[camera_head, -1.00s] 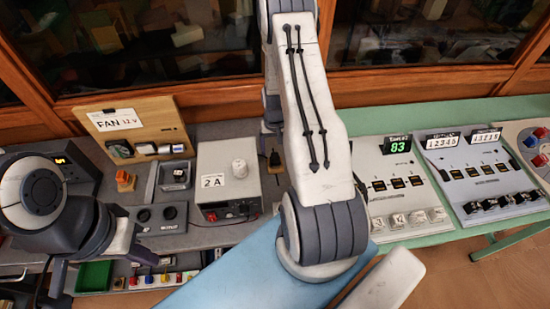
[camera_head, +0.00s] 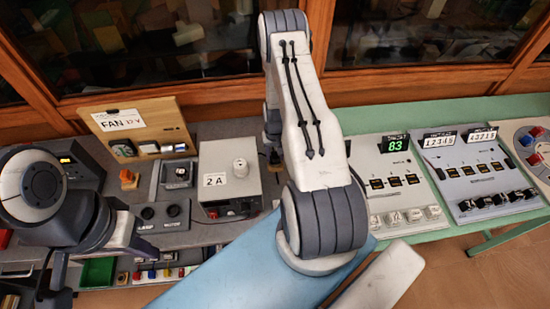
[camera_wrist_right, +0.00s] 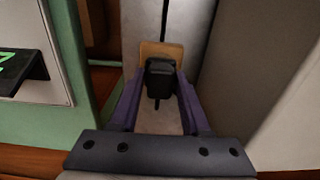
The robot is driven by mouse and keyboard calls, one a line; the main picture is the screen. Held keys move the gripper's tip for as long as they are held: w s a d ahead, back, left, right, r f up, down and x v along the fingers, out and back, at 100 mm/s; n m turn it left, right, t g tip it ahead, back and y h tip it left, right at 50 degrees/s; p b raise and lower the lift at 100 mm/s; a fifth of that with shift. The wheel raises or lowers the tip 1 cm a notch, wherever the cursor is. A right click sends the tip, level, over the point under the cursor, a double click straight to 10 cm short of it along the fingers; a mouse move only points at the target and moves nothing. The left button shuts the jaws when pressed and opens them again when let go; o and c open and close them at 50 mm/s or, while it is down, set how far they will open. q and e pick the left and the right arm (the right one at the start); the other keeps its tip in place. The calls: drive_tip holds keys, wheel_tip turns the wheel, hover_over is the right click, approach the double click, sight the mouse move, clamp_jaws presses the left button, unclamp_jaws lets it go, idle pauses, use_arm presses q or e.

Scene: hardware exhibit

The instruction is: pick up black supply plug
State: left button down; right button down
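The black supply plug (camera_wrist_right: 160,76) is upright in the right wrist view, in front of a small tan block (camera_wrist_right: 160,50), with a dark cord or prong below it. My right gripper (camera_wrist_right: 161,85) has its two purple fingers on either side of the plug. Whether they press on it or leave a thin gap does not show clearly. In the head view a small black piece (camera_head: 275,157) beside the grey supply box (camera_head: 229,172) looks like the plug; my right arm hides much around it. My left gripper (camera_head: 52,297) is at the lower left, its fingertips not distinguishable.
A FAN panel (camera_head: 130,125) and dark socket box (camera_head: 165,216) stand left of the supply box. A counter console (camera_head: 397,175) stands to the right on a green table. Grey walls rise close to my right gripper in the wrist view (camera_wrist_right: 232,70).

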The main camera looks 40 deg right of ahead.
sight(275, 154)
drive_tip(key=shift+r, duration=0.2)
drive_tip(key=shift+r+b, duration=0.5)
drive_tip(key=shift+r, duration=0.05)
wheel_tip(275, 154, up, 2)
drive_tip(key=shift+w+r+b, duration=0.1)
drive_tip(key=shift+b, duration=0.5)
drive_tip(key=s+d+r+b, duration=0.2)
drive_tip(key=s+r, duration=0.5)
drive_tip(key=s, duration=0.4)
drive_tip(key=shift+s+d+r+b, duration=0.2)
drive_tip(key=shift+s+d+b, duration=0.1)
drive_tip(key=shift+b, duration=0.55)
